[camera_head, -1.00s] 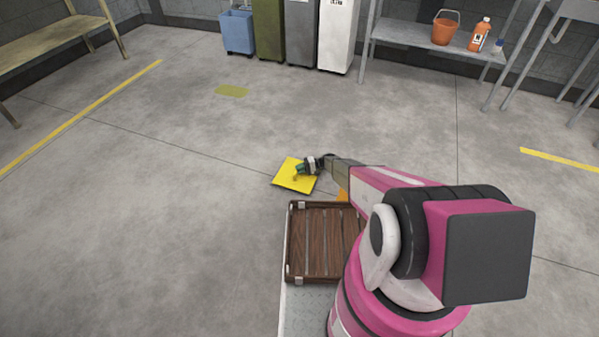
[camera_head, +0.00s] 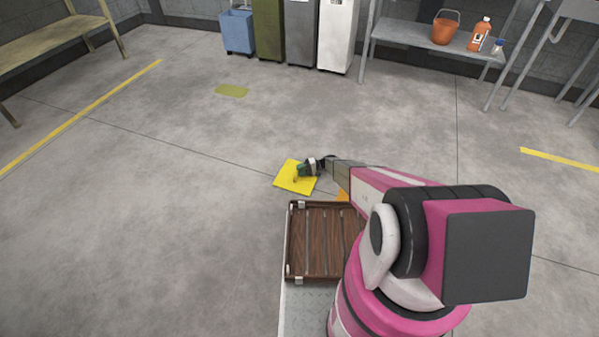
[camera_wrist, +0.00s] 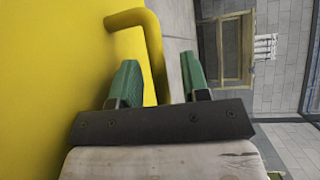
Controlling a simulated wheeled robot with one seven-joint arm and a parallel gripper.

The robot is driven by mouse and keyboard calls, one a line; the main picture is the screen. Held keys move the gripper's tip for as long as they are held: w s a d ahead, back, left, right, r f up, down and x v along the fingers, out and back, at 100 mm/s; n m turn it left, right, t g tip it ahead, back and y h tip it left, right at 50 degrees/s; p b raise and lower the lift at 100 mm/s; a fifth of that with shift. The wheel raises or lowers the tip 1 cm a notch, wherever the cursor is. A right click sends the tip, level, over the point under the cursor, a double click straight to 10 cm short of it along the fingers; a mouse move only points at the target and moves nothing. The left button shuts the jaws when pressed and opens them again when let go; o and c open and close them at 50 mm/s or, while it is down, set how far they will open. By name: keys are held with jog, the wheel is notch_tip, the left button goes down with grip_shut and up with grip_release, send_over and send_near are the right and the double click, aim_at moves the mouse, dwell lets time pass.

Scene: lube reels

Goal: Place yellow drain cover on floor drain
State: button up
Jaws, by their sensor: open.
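The yellow drain cover (camera_head: 291,182) lies on the concrete floor just beyond the front of my base. In the wrist view the cover (camera_wrist: 45,80) fills the left side, and its bent yellow handle (camera_wrist: 152,45) rises between my fingers. My gripper (camera_head: 299,171) is at the cover in the head view. In the wrist view my gripper (camera_wrist: 158,80) has its two green fingers apart, one on each side of the handle. I cannot tell whether either finger touches it. No floor drain can be made out; it may be hidden under the cover.
A faded yellow floor patch (camera_head: 232,91) lies farther off. Bins (camera_head: 300,35) and a blue bin (camera_head: 237,31) stand at the back wall. A metal shelf (camera_head: 400,35) holds an orange bucket (camera_head: 445,28) and bottle (camera_head: 480,34). A bench (camera_head: 50,42) stands left. The middle floor is clear.

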jog(key=v, duration=1)
jog(key=shift+w+d, duration=0.1)
jog(key=shift+d, duration=0.25)
jog(key=shift+d+r, duration=0.2)
jog(key=shift+r, duration=0.1)
jog(key=s+d+r+t+h, duration=0.1)
jog(key=s+d+r+h, duration=0.2)
jog(key=s+r, duration=0.9)
jog(key=s+d+r+m+t+h, duration=0.1)
jog(key=s+d+r+t+h, duration=0.1)
jog(key=s+d+r+h, duration=0.2)
jog(key=s+d+r+t+h, duration=0.1)
jog(key=s+d+r+h, duration=0.3)
jog(key=s+r, duration=1.7)
notch_tip(320, 180, up, 12)
jog(key=h, duration=0.4)
jog(key=shift+m+t+h, duration=0.3)
